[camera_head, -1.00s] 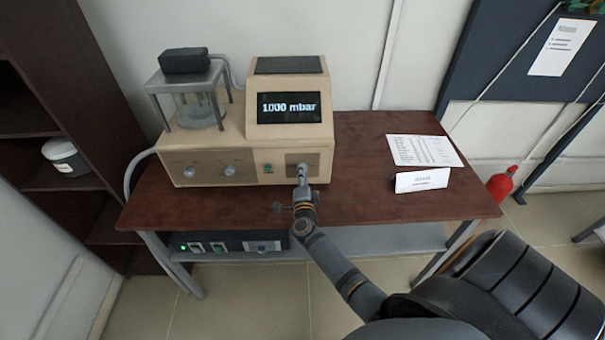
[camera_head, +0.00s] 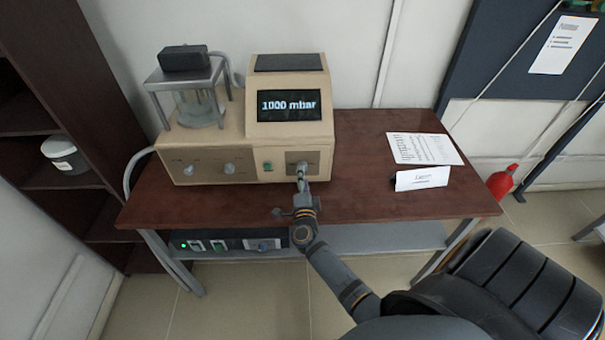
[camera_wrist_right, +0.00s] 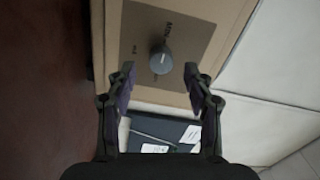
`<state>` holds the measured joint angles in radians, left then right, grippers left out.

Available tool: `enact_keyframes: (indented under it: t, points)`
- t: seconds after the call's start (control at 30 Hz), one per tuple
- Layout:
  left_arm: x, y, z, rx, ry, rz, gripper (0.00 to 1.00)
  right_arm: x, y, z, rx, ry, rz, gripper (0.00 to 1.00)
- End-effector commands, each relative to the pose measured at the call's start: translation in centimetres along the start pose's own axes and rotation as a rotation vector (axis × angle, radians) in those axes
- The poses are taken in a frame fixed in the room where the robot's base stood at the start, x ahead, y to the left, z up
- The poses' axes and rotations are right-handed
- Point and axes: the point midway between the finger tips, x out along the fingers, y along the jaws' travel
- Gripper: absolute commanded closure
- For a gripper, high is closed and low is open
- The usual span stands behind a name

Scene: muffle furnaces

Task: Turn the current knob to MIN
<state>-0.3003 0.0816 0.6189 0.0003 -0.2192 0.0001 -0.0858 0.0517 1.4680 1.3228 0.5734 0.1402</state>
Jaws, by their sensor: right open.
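The beige machine (camera_head: 220,150) stands on the brown table, and its screen reads "1000 mbar". A dark round knob (camera_wrist_right: 161,60) with a light pointer mark sits on a brown panel (camera_wrist_right: 185,35) of the machine in the right wrist view. In the head view this panel (camera_head: 316,157) is at the machine's lower right front. My right gripper (camera_wrist_right: 159,76) is open, with its fingertips on either side of the line to the knob and apparently short of it. My left gripper is not in view.
Two more knobs (camera_head: 229,168) and a green switch (camera_head: 267,166) are on the same front. Papers (camera_head: 424,149) and a white card (camera_head: 422,178) lie on the table (camera_head: 365,195) at right. A dark unit (camera_head: 225,242) sits on the shelf below.

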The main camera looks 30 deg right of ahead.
Motion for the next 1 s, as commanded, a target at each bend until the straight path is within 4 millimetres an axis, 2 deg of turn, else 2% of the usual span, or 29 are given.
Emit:
enact_keyframes:
  t: [0.03,0.2,0.4,0.57,1.0]
  points:
    - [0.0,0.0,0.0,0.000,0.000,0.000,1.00,-1.5,0.2,0.0,0.002,-0.001,0.005,0.48]
    - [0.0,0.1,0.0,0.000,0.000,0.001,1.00,-5.6,0.2,0.0,0.002,0.000,0.006,0.48]
    - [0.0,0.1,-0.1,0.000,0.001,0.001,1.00,-8.4,0.1,0.0,0.001,0.000,0.003,0.48]
    - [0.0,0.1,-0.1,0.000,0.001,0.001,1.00,-9.0,0.0,0.0,0.001,0.000,0.000,0.48]
    - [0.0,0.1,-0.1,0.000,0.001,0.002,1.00,-8.9,0.0,0.1,-0.001,-0.002,0.000,0.48]
